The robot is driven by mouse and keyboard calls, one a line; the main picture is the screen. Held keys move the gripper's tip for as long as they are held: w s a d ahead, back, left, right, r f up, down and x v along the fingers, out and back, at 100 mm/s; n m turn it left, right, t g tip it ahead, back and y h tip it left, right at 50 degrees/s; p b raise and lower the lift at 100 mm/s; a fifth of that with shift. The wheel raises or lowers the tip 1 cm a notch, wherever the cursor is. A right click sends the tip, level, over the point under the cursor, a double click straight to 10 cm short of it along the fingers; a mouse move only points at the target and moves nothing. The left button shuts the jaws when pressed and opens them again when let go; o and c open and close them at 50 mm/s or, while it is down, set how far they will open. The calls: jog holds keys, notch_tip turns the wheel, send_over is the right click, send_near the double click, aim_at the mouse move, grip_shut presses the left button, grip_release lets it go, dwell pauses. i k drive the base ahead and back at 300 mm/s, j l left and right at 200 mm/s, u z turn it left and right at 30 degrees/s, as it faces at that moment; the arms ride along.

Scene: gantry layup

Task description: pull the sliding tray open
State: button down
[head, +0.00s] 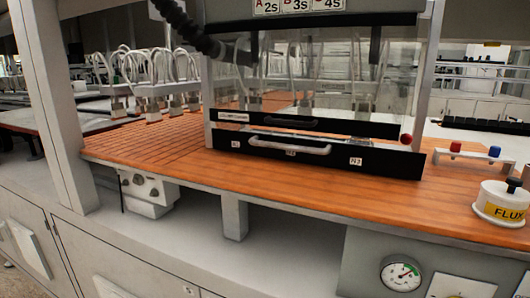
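The front looks close under the enclosure's lower black bar (300,123); how far the tray stands out, if at all, I cannot tell. The tray's inside is hidden behind its front. My gripper is not in view, and nothing is seen touching the handle.
A red knob (406,139) sits at the enclosure's right corner. A black ribbed hose (185,22) reaches its upper left. A white FLUX pot (501,203) and a small rack with red and blue pieces (473,152) stand right. The bench (200,170) before the tray is clear.

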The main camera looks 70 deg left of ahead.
aim_at(396, 161)
jog(key=u, duration=2)
jog(key=j+u, duration=0.1)
jog(key=u, duration=0.15)
jog(key=k+j+u, duration=0.35)
jog(key=i+j, duration=0.05)
jog(key=j, duration=0.05)
